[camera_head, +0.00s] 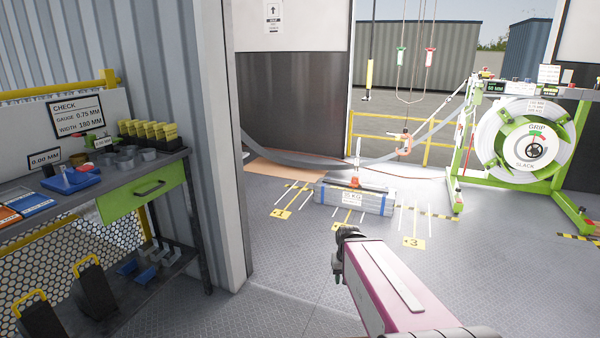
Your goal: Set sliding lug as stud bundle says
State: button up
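A grey stud bundle (372,201) lies on the floor near the picture's middle, with a white tag (352,199) on its front; I cannot read the tag surely. On top of it are a small orange-red part (355,183) and a thin upright pale post (357,152). I cannot tell whether either is the sliding lug. My pink arm reaches in from the lower right, well short of the bundle in the picture. The dark end of my arm (347,236) may be my gripper, but no fingertips can be made out.
Yellow plates and white tick lines mark the floor around the bundle; one plate (413,243) reads 3. A workbench (150,169) with tools stands left, beside a wall edge. A large green-framed reel (528,140) stands right. Pendants (401,57) hang behind. The near floor is clear.

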aim_at(359, 184)
jog(key=i+z, duration=0.1)
jog(key=i, duration=0.55)
jog(key=i+j, duration=0.1)
jog(key=i, duration=0.55)
jog(key=i+j+z, duration=0.15)
jog(key=i, duration=0.45)
jog(key=i+z, duration=0.2)
jog(key=i, duration=0.15)
jog(key=z, duration=0.15)
jog(key=i+j+z, duration=0.1)
jog(key=i+j, duration=0.15)
jog(key=i, duration=0.2)
jog(key=i+j+z, duration=0.1)
jog(key=i+j, duration=0.2)
jog(key=i, duration=0.1)
